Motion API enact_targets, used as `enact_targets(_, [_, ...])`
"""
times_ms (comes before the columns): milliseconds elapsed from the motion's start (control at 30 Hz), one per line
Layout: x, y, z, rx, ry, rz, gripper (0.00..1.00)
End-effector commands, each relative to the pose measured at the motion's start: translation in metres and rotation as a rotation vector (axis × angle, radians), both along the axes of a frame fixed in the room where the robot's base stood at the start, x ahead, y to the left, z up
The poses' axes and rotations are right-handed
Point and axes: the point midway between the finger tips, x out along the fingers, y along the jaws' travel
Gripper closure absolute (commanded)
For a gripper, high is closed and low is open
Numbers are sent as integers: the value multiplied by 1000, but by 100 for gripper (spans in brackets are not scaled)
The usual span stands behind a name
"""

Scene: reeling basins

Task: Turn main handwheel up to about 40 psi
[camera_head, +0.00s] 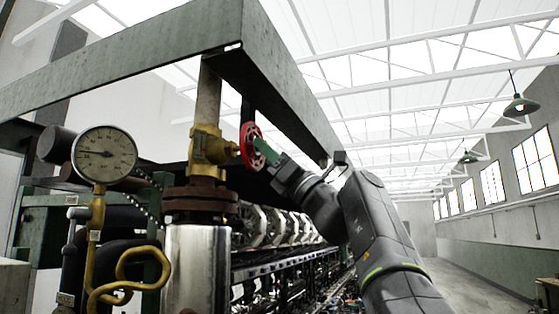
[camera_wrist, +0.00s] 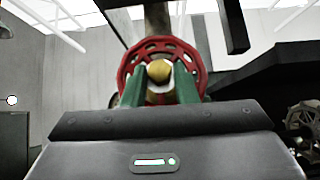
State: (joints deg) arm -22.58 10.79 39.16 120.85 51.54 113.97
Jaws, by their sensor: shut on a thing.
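The main handwheel (camera_head: 249,146) is a red spoked wheel on the side of a brass valve (camera_head: 207,148), set on a vertical pipe. My gripper (camera_head: 262,150) reaches it from the right, its green fingers at the wheel. In the wrist view the red handwheel (camera_wrist: 162,56) faces me, with a yellow hub at its centre. The two green fingers of my gripper (camera_wrist: 160,84) stand on either side of the hub, shut on the wheel. Their exact contact is partly hidden. A round pressure gauge (camera_head: 104,154) hangs left of the valve; its needle points to the left, and its numbers are too small to read.
A row of reeling machinery (camera_head: 285,228) stretches back. The aisle floor (camera_head: 470,285) at right is clear.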

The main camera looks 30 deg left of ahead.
Motion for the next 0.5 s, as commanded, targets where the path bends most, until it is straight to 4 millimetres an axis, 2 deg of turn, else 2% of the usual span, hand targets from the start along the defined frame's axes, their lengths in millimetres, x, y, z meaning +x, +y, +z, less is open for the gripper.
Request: enact_targets(500, [9,1,4,53,-488,0,96])
